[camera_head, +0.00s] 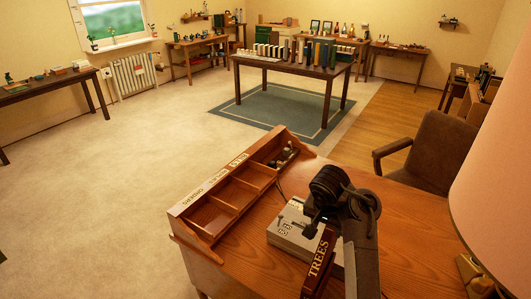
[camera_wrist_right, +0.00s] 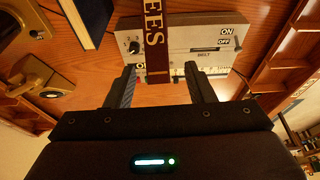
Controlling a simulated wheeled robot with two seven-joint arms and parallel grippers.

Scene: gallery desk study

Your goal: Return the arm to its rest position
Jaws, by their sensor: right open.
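My right arm reaches over the wooden desk (camera_head: 420,240) in the head view. Its gripper (camera_head: 314,222) is above a pale control box (camera_head: 285,232) and a dark red book (camera_head: 318,262) with "TREES" on its spine. In the right wrist view, the gripper's two dark fingers (camera_wrist_right: 160,84) are apart. The book's spine (camera_wrist_right: 157,48) lines up with the gap, with clear space on both sides. The control box (camera_wrist_right: 205,52), marked ON, OFF and BELT, is behind the book. My left gripper is not in view.
A wooden sorter (camera_head: 225,207) with labelled compartments stands along the desk's left edge. A lampshade (camera_head: 500,160) fills the right side, and a brown chair (camera_head: 430,150) stands behind the desk. The wrist view also shows a dark blue book (camera_wrist_right: 85,22). The desk's right part is mostly clear.

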